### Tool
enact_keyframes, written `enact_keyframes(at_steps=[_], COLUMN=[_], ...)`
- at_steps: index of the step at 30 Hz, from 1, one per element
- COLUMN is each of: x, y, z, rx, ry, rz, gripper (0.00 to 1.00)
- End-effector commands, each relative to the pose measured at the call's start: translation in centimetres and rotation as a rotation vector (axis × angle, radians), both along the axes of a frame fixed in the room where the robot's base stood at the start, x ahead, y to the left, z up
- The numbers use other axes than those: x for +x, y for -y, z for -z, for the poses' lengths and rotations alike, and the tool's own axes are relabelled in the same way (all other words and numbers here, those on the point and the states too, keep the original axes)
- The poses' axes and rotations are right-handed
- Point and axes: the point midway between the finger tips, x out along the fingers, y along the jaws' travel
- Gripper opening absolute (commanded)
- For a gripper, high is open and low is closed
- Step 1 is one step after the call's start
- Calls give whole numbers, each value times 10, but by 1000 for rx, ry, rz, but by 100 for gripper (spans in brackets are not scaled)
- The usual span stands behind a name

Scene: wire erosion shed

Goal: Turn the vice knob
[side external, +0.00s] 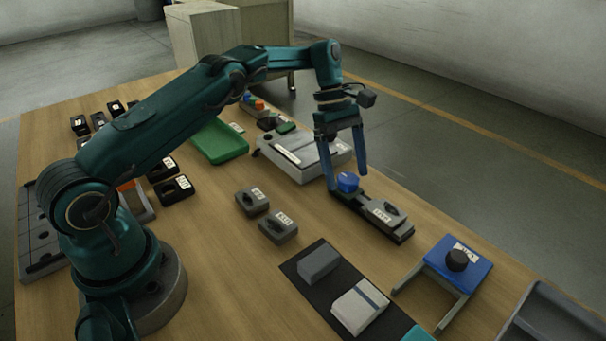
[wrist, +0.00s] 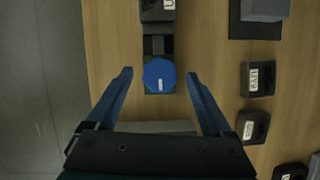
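The blue vice knob (side external: 348,182) sits at the far end of a narrow dark vice (side external: 400,236). A grey labelled block (side external: 384,211) sits at the vice's near end. In the wrist view, the knob (wrist: 159,70) is faceted and has a white line on its face, pointing toward the bottom of the picture. My gripper (side external: 347,181) is open, with one blue finger on each side of the knob. In the wrist view, gaps show between the knob and both fingertips (wrist: 159,76). Whether the fingertips are level with the knob or slightly above it is hard to tell.
A pale device (side external: 318,151) stands just behind the vice. Two grey labelled blocks (side external: 253,201) (side external: 278,227) lie to its left. A blue stand with a black knob (side external: 457,260) is at the right. A dark mat (side external: 305,286) holds blocks in front. Bare wood separates these.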

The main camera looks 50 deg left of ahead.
Motion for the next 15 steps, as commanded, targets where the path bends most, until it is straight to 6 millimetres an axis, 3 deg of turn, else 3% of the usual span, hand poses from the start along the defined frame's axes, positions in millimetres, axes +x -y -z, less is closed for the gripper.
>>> enact_keyframes(at_steps=[15], x=[0], y=[0], z=[0], rx=[-1], ry=[-2], rz=[-48], gripper=[84])
